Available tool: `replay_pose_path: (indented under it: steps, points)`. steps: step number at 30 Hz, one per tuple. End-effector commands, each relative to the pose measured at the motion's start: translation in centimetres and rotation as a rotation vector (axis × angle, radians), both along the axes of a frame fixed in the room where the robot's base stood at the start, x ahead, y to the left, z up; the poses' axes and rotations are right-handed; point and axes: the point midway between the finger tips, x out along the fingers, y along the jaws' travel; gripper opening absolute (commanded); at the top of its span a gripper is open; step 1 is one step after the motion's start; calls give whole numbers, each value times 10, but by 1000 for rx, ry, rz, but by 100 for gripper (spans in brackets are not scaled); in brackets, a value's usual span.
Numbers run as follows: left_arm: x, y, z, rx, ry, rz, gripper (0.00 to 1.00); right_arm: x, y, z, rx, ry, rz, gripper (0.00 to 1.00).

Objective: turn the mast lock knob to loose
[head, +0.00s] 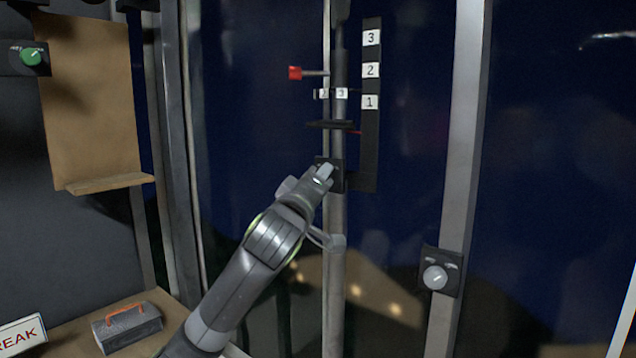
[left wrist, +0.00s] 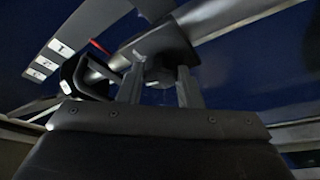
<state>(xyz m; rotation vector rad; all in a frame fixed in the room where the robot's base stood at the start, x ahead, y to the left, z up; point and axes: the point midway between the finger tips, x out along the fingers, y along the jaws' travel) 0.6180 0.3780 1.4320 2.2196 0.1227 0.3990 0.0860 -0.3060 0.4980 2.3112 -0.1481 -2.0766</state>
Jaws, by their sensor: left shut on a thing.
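The mast (head: 337,222) is a grey vertical pole in the middle of the head view. A dark plate (head: 337,184) is fixed to it. My left gripper (head: 326,172) is at this plate, and its hand hides the mast lock knob there. In the left wrist view the dark knob (left wrist: 158,75) sits between the two fingers of my left gripper (left wrist: 159,84), which are shut on it. The knob's pointer and setting cannot be made out. My right gripper is not in view.
A strip numbered 1 to 3 (head: 371,135) stands beside the mast, with a red-ended handle (head: 295,73) to its left. A silver knob (head: 435,277) is on the right post. A green knob (head: 31,57) is at far left. A grey toolbox (head: 127,327) sits lower left.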

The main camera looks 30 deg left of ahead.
Motion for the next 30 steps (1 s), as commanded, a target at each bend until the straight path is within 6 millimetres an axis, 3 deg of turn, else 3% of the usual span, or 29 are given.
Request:
replay_pose_path:
  steps: [18,30]
  points:
    - [0,-1,5,-575,45,0,9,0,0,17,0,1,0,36]
    - [0,-1,4,-829,65,0,9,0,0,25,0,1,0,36]
